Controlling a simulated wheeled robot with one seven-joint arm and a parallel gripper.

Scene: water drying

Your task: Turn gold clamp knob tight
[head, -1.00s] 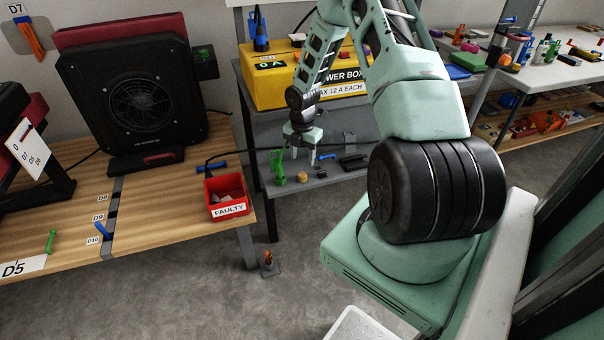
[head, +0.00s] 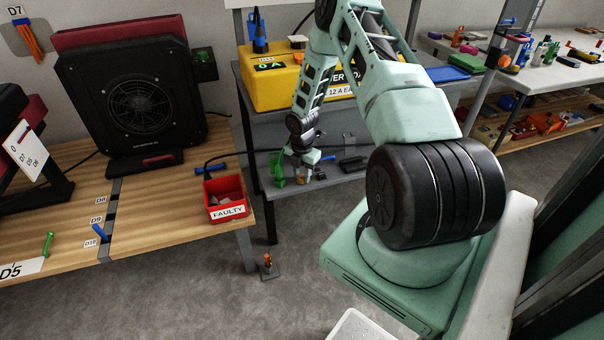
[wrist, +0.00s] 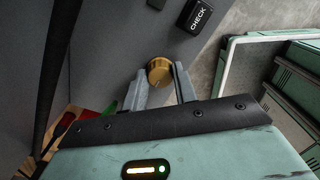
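The gold clamp knob (wrist: 159,72) is round and shows in the wrist view just beyond and between the tips of my gripper (wrist: 160,78). The two fingers stand apart, one on each side of the knob, with no clear grip on it. In the head view my gripper (head: 306,170) is low over the grey shelf top (head: 322,181), right at the small gold knob (head: 300,179), which it partly covers. Whether the fingertips touch the knob is too small to tell.
A green object (head: 277,167) stands just left of the knob. Dark items, including a black block marked CHECK (wrist: 196,14), lie nearby. The yellow power box (head: 262,88) stands behind. A red FAULTY bin (head: 226,199) is on the wooden bench to the left.

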